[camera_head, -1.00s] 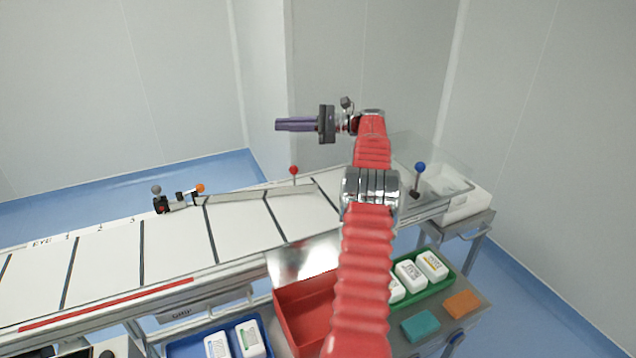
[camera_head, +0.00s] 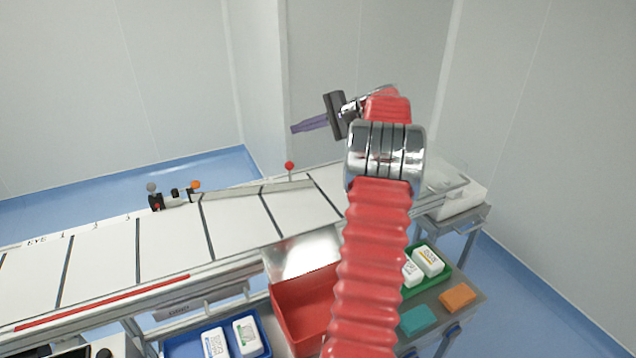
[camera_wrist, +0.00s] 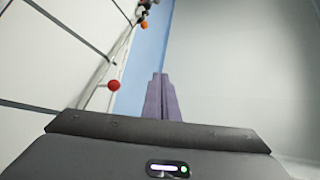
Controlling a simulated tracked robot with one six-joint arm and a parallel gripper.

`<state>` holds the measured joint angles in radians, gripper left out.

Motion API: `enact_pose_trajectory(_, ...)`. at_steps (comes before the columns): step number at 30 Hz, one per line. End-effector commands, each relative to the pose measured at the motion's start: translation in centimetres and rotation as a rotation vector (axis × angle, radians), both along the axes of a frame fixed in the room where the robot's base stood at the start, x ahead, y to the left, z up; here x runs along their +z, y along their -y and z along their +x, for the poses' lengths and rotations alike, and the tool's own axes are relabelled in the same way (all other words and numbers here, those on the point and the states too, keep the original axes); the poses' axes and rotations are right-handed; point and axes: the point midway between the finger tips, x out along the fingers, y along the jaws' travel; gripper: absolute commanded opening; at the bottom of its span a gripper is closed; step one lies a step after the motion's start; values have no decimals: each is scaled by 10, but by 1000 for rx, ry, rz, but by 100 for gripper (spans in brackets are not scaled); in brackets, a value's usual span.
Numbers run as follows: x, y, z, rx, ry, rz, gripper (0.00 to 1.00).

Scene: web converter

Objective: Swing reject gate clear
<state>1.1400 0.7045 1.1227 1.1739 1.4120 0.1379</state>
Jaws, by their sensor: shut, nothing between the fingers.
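The reject gate (camera_head: 245,189) is a long flat bar along the far side of the conveyor. A red ball knob (camera_head: 289,166) stands on a thin post at its right end, and the knob also shows in the wrist view (camera_wrist: 114,85). Its left end is near a dark bracket with an orange ball (camera_head: 195,185). My gripper (camera_head: 293,129) is above and behind the belt, up and slightly right of the red knob, apart from it. Its purple fingers are together and empty, also in the wrist view (camera_wrist: 160,80).
The white belt (camera_head: 170,235) has dark cross lines. A red bin (camera_head: 300,310), a blue tray (camera_head: 255,320) with white packs and a green tray (camera_head: 437,262) stand in front. A clear cover and white bin (camera_head: 465,200) are at the right end. Walls stand behind.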

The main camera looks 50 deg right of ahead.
Motion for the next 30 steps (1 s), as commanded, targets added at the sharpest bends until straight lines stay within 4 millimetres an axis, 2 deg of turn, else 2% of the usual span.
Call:
enact_pose_trajectory(14, -27, 2, -31, 172, 15, -508, 0)
enact_pose_trajectory(30, -64, 3, -66, 482, 17, -1042, 0)
